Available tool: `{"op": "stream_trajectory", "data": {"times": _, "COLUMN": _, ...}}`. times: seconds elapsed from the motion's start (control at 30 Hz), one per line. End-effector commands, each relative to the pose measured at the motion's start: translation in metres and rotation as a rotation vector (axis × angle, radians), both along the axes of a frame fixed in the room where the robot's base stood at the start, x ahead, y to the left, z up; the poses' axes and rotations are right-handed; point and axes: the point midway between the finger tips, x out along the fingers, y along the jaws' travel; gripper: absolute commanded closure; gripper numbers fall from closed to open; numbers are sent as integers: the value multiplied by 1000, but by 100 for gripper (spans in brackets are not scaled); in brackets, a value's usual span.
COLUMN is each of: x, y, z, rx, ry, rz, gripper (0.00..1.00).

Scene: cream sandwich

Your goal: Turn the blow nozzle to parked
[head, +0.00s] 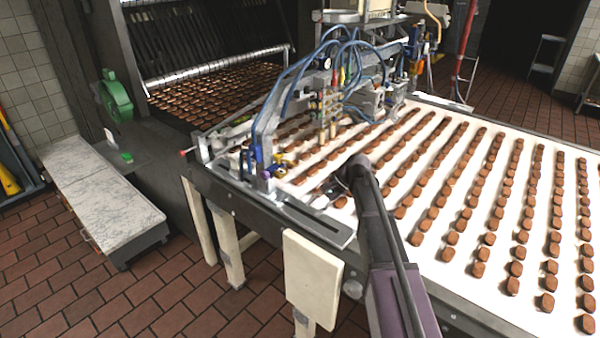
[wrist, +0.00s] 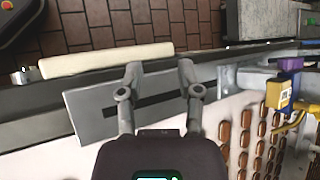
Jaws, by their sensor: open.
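I cannot tell for sure which fitting is the blow nozzle. At the near left corner of the machine in the head view is a small cluster with a purple part (head: 265,173), which also shows in the wrist view (wrist: 290,64). Beside it in the wrist view are a yellow block with a blue face (wrist: 278,95) and a bent yellow piece (wrist: 291,126). My gripper (wrist: 158,68) is open and empty above a slotted metal plate (wrist: 88,118). The cluster lies to the right of my fingers in the wrist view, apart from them.
Rows of brown sweets cover the white belt (head: 449,150). Blue hoses and valves crowd the depositing machine (head: 325,100). The slotted plate (head: 325,226) juts from the belt's near edge. A marble-topped bench (head: 95,195) stands at left, with clear tiled floor before it.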

Motion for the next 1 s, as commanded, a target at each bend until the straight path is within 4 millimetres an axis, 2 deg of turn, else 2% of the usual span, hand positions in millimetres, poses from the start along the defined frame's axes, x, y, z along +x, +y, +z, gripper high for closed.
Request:
{"op": "stream_trajectory", "data": {"times": 0.03, "x": -33, "y": -12, "z": 8, "rx": -55, "ry": -51, "rz": 32, "gripper": 54}}
{"op": "stream_trajectory", "data": {"times": 0.2, "x": -99, "y": -54, "z": 8, "rx": -261, "ry": -215, "rz": 188, "gripper": 54}}
{"op": "stream_trajectory", "data": {"times": 0.4, "x": -166, "y": -104, "z": 18, "rx": -481, "ry": -345, "rz": 394, "gripper": 54}}
{"op": "stream_trajectory", "data": {"times": 0.5, "x": -188, "y": -122, "z": 23, "rx": -560, "ry": -380, "rz": 480, "gripper": 54}}
{"op": "stream_trajectory", "data": {"times": 0.7, "x": -209, "y": -142, "z": 28, "rx": -642, "ry": -406, "rz": 573, "gripper": 54}}
{"op": "stream_trajectory", "data": {"times": 1.0, "x": -209, "y": -144, "z": 27, "rx": -652, "ry": -409, "rz": 585, "gripper": 54}}
